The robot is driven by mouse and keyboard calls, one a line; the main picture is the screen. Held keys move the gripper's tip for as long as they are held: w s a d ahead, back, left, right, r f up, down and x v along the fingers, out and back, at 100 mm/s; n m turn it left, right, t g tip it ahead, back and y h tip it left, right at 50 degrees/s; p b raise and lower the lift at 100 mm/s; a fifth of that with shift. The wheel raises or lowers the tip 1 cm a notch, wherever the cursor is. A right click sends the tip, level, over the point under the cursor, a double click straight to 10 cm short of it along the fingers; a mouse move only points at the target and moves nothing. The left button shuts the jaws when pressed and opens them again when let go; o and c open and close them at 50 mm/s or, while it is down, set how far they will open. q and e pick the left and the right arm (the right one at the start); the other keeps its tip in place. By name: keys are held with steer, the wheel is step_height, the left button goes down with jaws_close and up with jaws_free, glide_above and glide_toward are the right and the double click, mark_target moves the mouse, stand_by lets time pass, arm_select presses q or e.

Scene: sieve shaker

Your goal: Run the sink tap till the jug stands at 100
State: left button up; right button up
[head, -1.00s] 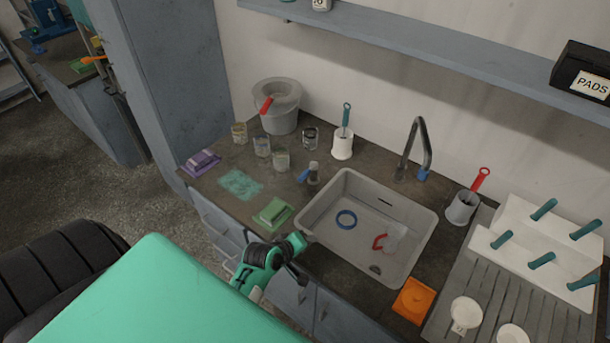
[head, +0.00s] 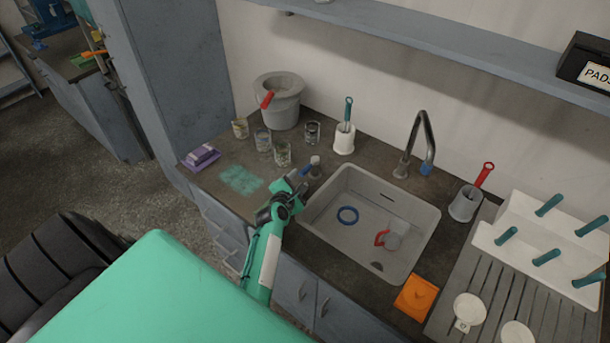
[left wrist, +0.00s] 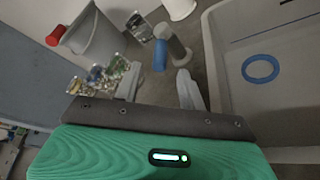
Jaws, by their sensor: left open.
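The sink tap (head: 425,135) is a grey curved spout with a blue tip at the back of the sink (head: 330,212). A short grey post with a blue lever (head: 306,171) stands on the counter left of the sink. The lever also shows in the left wrist view (left wrist: 160,54). A clear jug (head: 396,236) with a red handle is in the sink, off the spout's line; its marks and any water are too small to read. My left gripper (head: 297,186) is open and empty, close in front of the lever. Its fingers (left wrist: 159,86) are apart, with the lever just beyond them.
Several jars (head: 263,140), a grey bucket (head: 278,102) and a white brush holder (head: 344,139) stand behind the post. A purple sponge (head: 201,156) lies left. An orange block (head: 416,298) and drying rack (head: 545,235) are right.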

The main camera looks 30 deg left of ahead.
mark_target(302, 175)
arm_select(q)
steer(key=b+x, duration=0.3)
steer(key=x, duration=0.2)
steer(key=shift+w+a+f, duration=0.1)
steer(key=shift+w+f, duration=0.15)
steer(key=shift+w, duration=0.05)
steer(key=shift+w+a+b, duration=0.15)
steer(key=shift+w+b, duration=0.25)
steer(key=shift+w, duration=0.4)
steer(key=c, duration=0.9)
